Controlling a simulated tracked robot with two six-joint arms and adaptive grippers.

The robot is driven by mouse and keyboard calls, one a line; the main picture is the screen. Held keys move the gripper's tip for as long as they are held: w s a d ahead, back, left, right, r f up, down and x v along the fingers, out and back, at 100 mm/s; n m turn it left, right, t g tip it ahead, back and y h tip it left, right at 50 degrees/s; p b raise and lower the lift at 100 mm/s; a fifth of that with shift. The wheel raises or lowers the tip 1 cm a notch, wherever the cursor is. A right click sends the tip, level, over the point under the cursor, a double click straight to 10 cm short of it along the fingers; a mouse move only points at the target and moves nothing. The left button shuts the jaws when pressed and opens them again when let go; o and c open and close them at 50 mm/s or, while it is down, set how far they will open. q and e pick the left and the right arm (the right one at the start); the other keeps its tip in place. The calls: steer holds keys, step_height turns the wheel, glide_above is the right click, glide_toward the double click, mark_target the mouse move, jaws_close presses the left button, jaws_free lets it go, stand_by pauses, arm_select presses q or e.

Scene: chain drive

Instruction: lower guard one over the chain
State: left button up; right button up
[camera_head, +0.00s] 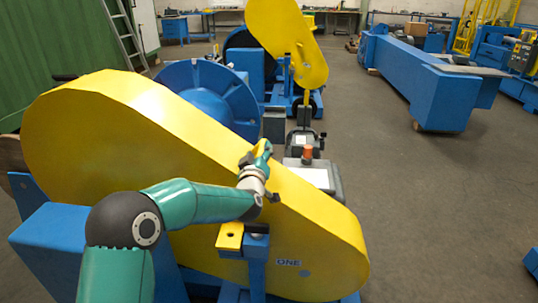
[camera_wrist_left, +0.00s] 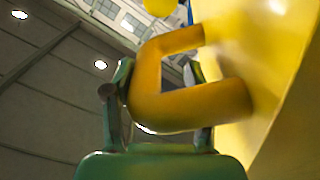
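Guard one (camera_head: 130,125) is the long yellow cover at front, marked ONE near its low right end. It slopes down from left to right. No chain is visible; the guard hides what is behind it. My left gripper (camera_head: 263,154) is at the guard's upper edge, right of its middle. In the left wrist view a yellow U-shaped handle (camera_wrist_left: 146,85) stands out from the guard face (camera_wrist_left: 285,60). The left gripper's fingers (camera_wrist_left: 157,85) are apart, on either side of the handle's bar, with a gap beside the right finger. My right gripper is not in view.
A blue post with a yellow top plate (camera_head: 230,236) stands before the guard, below my left arm. A blue wheel (camera_head: 207,97) is behind it. A second yellow guard (camera_head: 287,38) stands steeply raised farther back. Floor to the right (camera_head: 430,190) is clear.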

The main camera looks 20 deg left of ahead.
arm_select(q)
steer(key=v, duration=1.2)
stand_by(0.5)
